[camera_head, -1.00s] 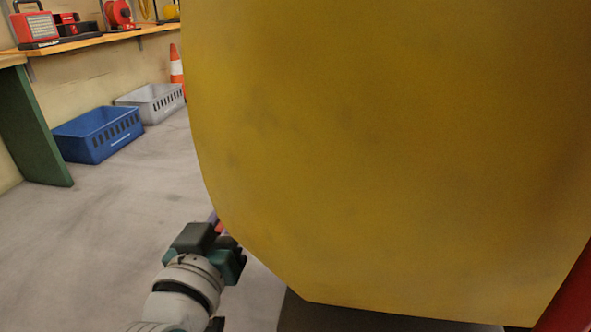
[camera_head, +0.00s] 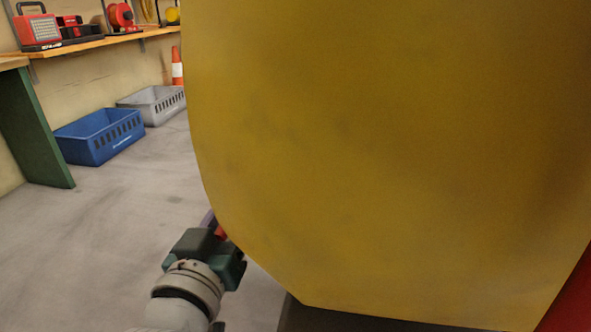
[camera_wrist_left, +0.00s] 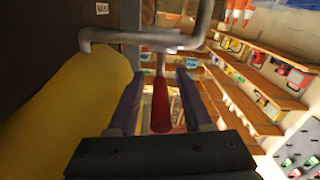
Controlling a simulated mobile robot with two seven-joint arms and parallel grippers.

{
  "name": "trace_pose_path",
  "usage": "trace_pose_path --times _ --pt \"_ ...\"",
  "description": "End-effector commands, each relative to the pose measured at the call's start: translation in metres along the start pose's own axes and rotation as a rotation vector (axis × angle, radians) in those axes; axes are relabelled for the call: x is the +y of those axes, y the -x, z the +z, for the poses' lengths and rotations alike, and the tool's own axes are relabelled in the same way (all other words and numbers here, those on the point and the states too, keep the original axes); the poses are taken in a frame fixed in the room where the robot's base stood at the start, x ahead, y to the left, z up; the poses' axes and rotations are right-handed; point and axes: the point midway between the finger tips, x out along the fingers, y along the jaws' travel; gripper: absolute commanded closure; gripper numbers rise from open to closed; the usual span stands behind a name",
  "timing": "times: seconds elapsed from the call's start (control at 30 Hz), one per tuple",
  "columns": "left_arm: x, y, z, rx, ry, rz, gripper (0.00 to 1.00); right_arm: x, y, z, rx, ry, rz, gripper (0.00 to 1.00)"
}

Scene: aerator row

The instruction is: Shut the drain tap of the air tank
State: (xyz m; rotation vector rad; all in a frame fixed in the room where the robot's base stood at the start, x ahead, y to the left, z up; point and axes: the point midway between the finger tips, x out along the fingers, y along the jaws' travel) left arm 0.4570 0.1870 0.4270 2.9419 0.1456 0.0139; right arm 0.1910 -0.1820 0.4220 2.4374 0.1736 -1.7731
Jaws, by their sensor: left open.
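The air tank (camera_head: 390,160) is a large yellow body filling most of the head view. It also shows as a yellow curve at the left of the wrist view (camera_wrist_left: 75,105). The drain tap's red lever (camera_wrist_left: 160,106) hangs from a grey bent pipe (camera_wrist_left: 130,38) in the left wrist view. My left gripper (camera_wrist_left: 158,82) is open, with one purple finger on each side of the red lever; small gaps show on both sides. In the head view my left gripper (camera_head: 212,222) is beside the tank's lower left edge, with a bit of red there. The tap's body is hard to make out.
A blue crate (camera_head: 100,137) and a grey crate (camera_head: 152,104) stand on the floor at left, near an orange cone (camera_head: 177,67). A wooden shelf (camera_head: 100,43) with tools runs above. The floor left of the tank is clear.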

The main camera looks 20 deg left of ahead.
Motion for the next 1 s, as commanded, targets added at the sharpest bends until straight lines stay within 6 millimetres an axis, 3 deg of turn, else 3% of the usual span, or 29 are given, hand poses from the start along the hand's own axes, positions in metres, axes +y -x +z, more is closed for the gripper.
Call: trace_pose_path --times 0.27,0.5,1.0 --pt "0.001 0.05 -0.004 -0.006 -0.001 0.001 0.5 0.001 0.029 -0.009 0.0 0.001 0.001 0.5" --pt "0.001 0.088 -0.002 -0.003 0.0 0.0 0.5 0.003 0.04 -0.013 0.0 0.003 0.003 0.5" --pt "0.0 0.096 0.0 -0.001 0.001 0.001 0.5 0.003 0.04 -0.013 0.0 0.004 0.004 0.5"
